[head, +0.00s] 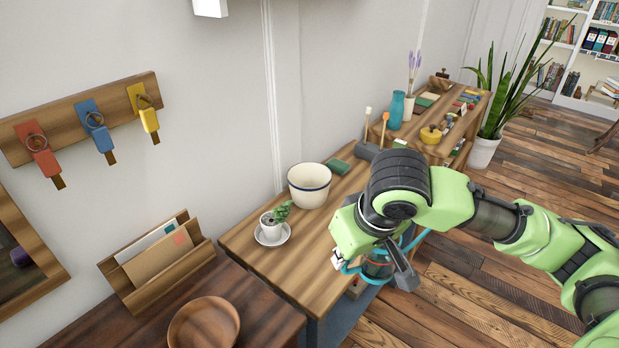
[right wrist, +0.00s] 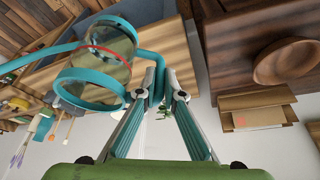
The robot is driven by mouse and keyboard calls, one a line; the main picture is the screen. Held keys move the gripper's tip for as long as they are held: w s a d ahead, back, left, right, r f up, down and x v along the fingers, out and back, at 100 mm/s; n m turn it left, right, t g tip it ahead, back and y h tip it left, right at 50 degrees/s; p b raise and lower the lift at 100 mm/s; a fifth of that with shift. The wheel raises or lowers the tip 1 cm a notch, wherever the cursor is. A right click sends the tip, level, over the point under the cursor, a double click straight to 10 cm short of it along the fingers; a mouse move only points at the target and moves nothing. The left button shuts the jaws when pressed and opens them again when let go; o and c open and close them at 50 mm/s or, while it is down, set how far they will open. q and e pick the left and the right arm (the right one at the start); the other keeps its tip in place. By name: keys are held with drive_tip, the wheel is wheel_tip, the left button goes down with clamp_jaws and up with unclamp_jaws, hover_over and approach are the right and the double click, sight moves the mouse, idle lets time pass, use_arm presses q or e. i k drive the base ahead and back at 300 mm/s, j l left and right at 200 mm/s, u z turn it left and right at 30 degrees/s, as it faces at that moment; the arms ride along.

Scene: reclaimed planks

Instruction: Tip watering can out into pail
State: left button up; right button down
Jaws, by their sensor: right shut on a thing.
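The watering can (head: 377,269) has a see-through body with teal rims and a red band. My right gripper (head: 366,258) is shut on its teal handle, and the arm partly hides the can in the head view. The can's body (right wrist: 100,62) shows more fully in the right wrist view, beside the fingertips (right wrist: 166,78). The can is held near the table's front edge, to the right of the pail. The pail (head: 310,187), white with a dark blue rim, stands upright on the table; its inside bottom is hidden. My left gripper is not in view.
A small potted cactus on a saucer (head: 272,236) stands just left of the pail. A wooden bowl (head: 204,323) and a letter holder (head: 160,265) are at the lower left. Bare tabletop (head: 297,262) lies in front of the pail.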

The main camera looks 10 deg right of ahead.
sight(308, 183)
drive_tip(key=i+l+u, duration=0.15)
drive_tip(key=l, duration=0.2)
drive_tip(key=i+l+u, duration=0.1)
drive_tip(key=l, duration=0.25)
drive_tip(key=i+l+u, duration=0.15)
drive_tip(key=l, duration=0.25)
drive_tip(key=i+l+u, duration=0.1)
drive_tip(key=i+l, duration=0.15)
drive_tip(key=l, duration=0.15)
